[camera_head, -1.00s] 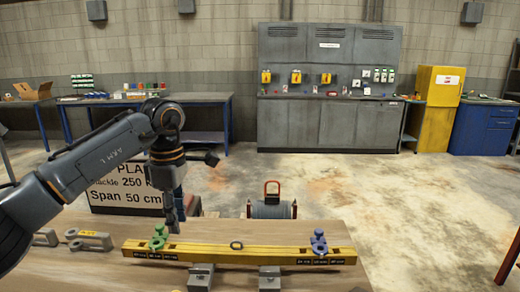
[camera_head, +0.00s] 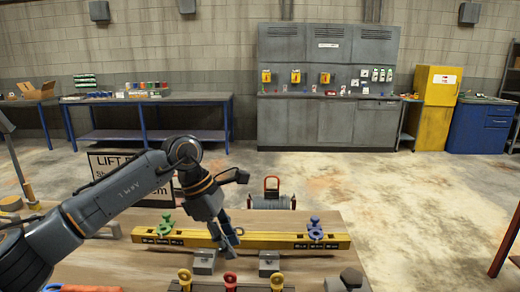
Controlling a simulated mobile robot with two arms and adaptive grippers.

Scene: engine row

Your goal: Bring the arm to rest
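My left arm (camera_head: 110,195) comes in from the left and bends down at its wrist. My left gripper (camera_head: 230,242) hangs over the middle of a yellow lifting beam (camera_head: 280,239) and covers part of it. Its two fingers look apart, with nothing visible between them. A green shackle (camera_head: 165,225) stands on the beam's left part and a blue shackle (camera_head: 315,229) on its right end. My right gripper is not in view.
Several yellow and red pieces (camera_head: 230,281) line the table's front edge. A sign (camera_head: 105,162) stands behind my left arm, partly hidden. A grey spool (camera_head: 272,201) with a red handle sits beyond the table.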

